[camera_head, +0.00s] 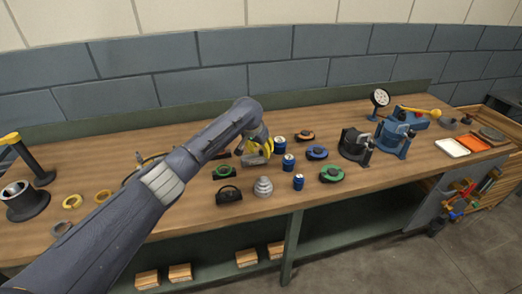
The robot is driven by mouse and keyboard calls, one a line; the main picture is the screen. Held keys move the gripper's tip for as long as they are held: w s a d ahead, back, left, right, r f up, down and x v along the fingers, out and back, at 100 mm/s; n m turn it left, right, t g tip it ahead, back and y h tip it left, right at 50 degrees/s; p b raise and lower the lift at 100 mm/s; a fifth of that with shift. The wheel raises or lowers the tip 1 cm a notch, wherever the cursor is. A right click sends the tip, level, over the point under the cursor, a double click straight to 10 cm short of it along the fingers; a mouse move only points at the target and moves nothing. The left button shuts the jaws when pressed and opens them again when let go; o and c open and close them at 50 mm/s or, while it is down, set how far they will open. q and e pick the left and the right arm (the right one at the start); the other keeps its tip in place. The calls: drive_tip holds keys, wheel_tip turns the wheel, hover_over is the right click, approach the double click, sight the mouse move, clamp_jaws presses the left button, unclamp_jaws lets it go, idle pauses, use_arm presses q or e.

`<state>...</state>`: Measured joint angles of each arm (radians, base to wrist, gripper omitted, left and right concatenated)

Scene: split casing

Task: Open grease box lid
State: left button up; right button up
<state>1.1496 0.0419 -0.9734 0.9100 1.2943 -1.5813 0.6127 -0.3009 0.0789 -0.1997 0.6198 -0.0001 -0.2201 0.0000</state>
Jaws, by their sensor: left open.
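My left gripper (259,149), with yellow fingers, is open over the middle of the bench. A small greyish object (254,160) lies just under its fingers and is partly covered by them. I cannot tell whether they touch it. A small black box-like item (229,195) with a raised handle stands nearer the front edge, apart from the gripper. No label shows, so I cannot tell which of these, if either, is the grease box, or how its lid stands. My right gripper is not in view.
Around the gripper stand several blue cans (298,182), a stepped grey cone (264,186), and coloured round parts such as a green one (332,173). A blue vise (395,136) and white tray (452,147) are at right. Yellow rings (72,201) lie left. The front right bench is clear.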

use_arm(q)
drive_tip(key=shift+c, duration=0.5)
clamp_jaws()
